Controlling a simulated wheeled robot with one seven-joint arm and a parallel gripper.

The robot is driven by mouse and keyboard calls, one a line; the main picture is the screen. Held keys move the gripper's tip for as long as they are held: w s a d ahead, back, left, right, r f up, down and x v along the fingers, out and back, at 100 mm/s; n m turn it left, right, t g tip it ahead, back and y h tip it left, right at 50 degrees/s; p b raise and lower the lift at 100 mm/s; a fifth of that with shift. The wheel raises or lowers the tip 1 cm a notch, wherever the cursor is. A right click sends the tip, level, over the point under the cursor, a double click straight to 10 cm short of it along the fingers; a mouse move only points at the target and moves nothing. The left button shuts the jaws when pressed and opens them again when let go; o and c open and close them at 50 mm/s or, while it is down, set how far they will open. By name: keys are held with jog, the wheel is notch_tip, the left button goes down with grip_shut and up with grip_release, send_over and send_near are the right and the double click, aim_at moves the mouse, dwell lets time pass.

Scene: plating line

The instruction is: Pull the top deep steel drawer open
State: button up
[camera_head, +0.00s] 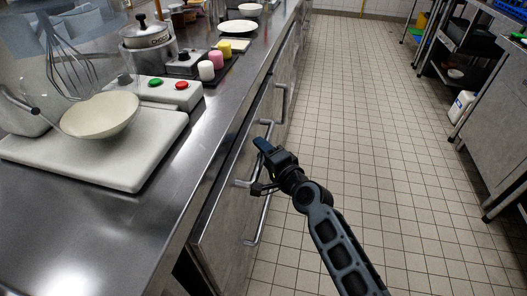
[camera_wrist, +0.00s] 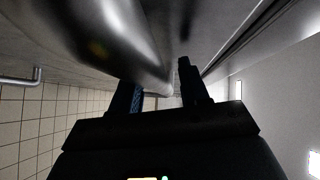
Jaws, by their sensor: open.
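The steel counter has a run of drawer fronts (camera_head: 228,218) along its right side. My gripper (camera_head: 260,166) is open at the upper handle. In the wrist view a large shiny steel bar (camera_wrist: 110,38) runs close in front of my gripper (camera_wrist: 160,90), ending near the gap between the fingers. I cannot tell whether the bar lies between them or whether they touch it.
More handles (camera_head: 282,95) line the counter further back. On the counter top stand a mixer with a cream bowl (camera_head: 100,115), a button box (camera_head: 160,92) and a white plate (camera_head: 237,27). The tiled floor (camera_head: 350,110) is clear. A steel cabinet (camera_head: 492,125) stands at right.

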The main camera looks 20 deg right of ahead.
jog(key=shift+c, duration=0.3)
grip_shut()
dwell(0.3)
